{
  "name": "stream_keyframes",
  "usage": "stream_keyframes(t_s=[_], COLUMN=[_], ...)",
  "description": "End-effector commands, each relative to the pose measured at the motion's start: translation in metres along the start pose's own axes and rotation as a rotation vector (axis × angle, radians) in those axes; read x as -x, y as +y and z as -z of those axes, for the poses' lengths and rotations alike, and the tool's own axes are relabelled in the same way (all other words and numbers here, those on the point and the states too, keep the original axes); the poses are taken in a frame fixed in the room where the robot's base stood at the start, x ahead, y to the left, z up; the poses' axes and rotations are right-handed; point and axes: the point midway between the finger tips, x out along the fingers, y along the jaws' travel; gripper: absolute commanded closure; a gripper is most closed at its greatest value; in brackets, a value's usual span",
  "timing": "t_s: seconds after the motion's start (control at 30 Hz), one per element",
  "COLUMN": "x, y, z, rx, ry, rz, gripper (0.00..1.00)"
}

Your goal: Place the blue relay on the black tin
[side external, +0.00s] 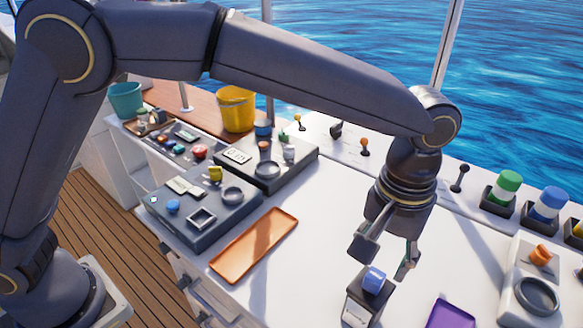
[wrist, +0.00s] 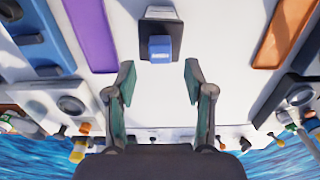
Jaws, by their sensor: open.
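The blue relay (side external: 374,279) is a small blue block with a pale marking on it. It sits on top of the black tin (side external: 357,308), a dark box with a white label at the front edge of the white worktop. The wrist view also shows the relay (wrist: 160,50) against the dark tin (wrist: 176,31), toward the top of the picture. My gripper (side external: 385,258) is open and empty, just above and behind the relay. In the wrist view its two fingers (wrist: 159,82) are wide apart, with the relay beyond their tips and roughly centred between them.
An orange tray (side external: 255,244) lies left on the worktop, and a purple tray (side external: 450,315) lies right of the tin. Grey instrument panels (side external: 205,215) stand further left. A white unit with a dark ring (side external: 536,296) is at the right. The worktop behind the tin is clear.

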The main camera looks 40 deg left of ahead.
Motion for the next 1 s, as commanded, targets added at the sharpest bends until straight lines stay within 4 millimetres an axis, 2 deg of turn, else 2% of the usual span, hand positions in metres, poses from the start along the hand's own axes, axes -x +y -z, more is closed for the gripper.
stream_keyframes(t_s=[0.03,0.2,0.37,0.47,0.57,0.67,0.73,0.8,0.9,1.0], x=[0.013,0.046,0.064,0.077,0.099,0.123,0.136,0.142,0.14,0.128], y=[0.0,0.0,-0.001,-0.015,-0.056,-0.121,-0.172,-0.219,-0.276,-0.317], z=[0.001,0.001,0.001,0.004,0.011,0.009,-0.001,-0.018,-0.051,-0.086], rx=[0.0,0.0,0.001,0.004,0.008,0.012,0.012,0.012,0.013,0.012], ry=[0.004,0.002,0.001,0.013,0.048,0.11,0.165,0.225,0.311,0.385], rz=[-0.004,-0.002,-0.001,-0.01,-0.035,-0.066,-0.081,-0.088,-0.082,-0.061], gripper=[0.47,0.47,0.47,0.47,0.47,0.47,0.47,0.47,0.47,0.47])
